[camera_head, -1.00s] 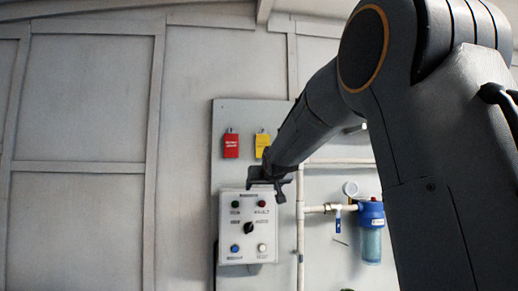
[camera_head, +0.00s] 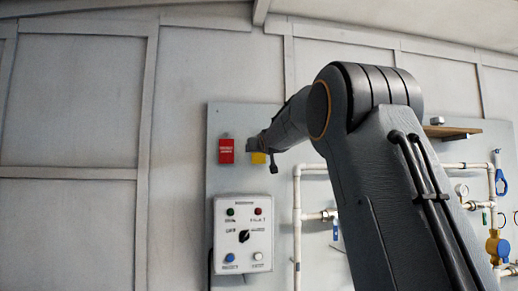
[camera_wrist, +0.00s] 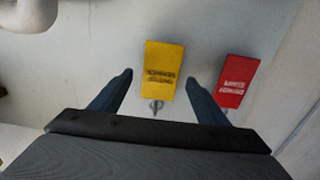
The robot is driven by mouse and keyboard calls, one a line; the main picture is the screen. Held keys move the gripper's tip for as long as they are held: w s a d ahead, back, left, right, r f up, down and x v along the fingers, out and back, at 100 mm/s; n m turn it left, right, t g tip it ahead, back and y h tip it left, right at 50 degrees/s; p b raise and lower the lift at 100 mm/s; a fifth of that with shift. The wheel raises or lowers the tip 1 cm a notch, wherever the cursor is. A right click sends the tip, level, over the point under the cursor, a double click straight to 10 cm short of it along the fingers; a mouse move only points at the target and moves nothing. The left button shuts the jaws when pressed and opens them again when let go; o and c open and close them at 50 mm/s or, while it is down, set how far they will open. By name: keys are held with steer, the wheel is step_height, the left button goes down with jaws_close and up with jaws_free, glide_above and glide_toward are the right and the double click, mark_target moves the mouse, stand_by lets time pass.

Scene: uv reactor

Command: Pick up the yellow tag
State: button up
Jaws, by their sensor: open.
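The yellow tag (camera_wrist: 163,69) hangs on the grey panel, and in the wrist view it lies just beyond and between the fingertips. A small metal hook shows at its lower end in that view. In the head view the yellow tag (camera_head: 259,158) is partly hidden behind my gripper (camera_head: 262,150). My gripper (camera_wrist: 160,78) is open, with one dark finger on each side of the tag's line. I cannot tell whether either finger touches it.
A red tag (camera_wrist: 235,81) hangs close beside the right finger in the wrist view; it also shows in the head view (camera_head: 226,151). Below is a control box (camera_head: 243,238) with buttons and a knob. White pipes (camera_head: 297,215) run to the right.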

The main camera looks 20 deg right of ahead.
steer(key=shift+w+d, duration=0.15)
steer(key=shift+w, duration=0.7)
steer(key=c, duration=1.1)
steer(key=shift+r+p, duration=0.1)
steer(key=shift+p, duration=0.2)
steer(key=s+a+b, duration=0.1)
steer(key=s, duration=0.5)
steer(key=s+a+b, duration=0.1)
steer(key=s, duration=0.4)
steer(key=s+a+b, duration=0.1)
steer(key=s, duration=0.5)
steer(key=shift+s+a+r, duration=0.2)
steer(key=shift+s+a, duration=0.1)
steer(key=shift+s, duration=0.05)
